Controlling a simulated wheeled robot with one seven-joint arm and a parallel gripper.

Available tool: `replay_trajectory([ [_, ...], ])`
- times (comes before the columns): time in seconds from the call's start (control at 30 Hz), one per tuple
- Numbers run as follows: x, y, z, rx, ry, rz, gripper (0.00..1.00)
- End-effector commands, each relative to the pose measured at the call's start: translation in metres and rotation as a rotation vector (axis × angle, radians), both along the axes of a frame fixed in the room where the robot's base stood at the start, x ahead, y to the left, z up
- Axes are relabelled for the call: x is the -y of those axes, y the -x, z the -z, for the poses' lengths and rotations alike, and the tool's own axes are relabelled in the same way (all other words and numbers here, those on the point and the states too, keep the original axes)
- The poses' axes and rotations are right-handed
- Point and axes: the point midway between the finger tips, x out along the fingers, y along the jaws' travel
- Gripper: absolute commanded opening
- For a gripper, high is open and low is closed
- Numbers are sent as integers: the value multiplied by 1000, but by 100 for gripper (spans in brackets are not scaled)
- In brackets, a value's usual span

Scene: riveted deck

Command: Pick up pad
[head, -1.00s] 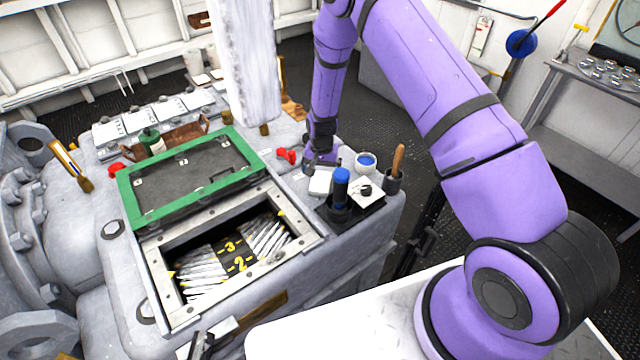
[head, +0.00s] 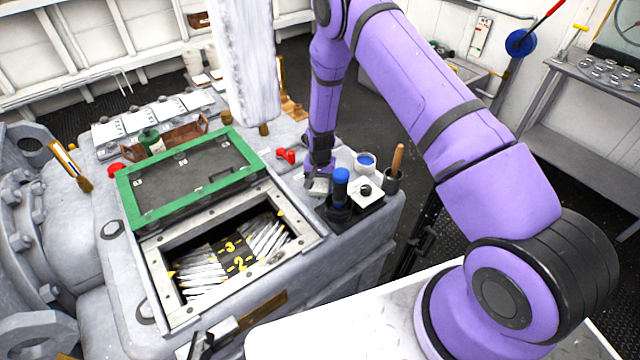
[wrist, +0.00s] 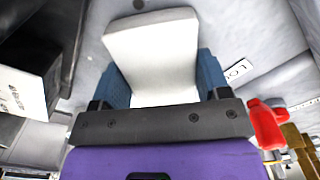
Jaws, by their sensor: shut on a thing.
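The pad (wrist: 155,55) is a pale, off-white block that fills the space between the two blue fingers of my gripper (wrist: 160,88) in the wrist view. The fingers are shut on its two sides, and its far end extends past them. In the head view my gripper (head: 320,172) is at the right part of the grey machine top, with the pad (head: 318,186) small and partly hidden under it. I cannot tell whether the pad touches the surface below.
A blue-topped black holder (head: 341,185), a white box (head: 367,195), a cup of blue stuff (head: 365,162) and a pot with a wooden handle (head: 393,178) crowd the right side. Red parts (head: 286,155) lie to the left. A green-framed lid (head: 190,170) and an open hatch (head: 310,245) are nearby.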

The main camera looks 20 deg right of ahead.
Motion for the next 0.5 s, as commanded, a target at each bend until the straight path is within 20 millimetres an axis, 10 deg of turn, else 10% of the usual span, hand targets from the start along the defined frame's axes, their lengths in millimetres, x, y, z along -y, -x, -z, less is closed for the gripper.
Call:
replay_trajectory([
  [0.5,0,-1,-46,3,0,-1,43],
])
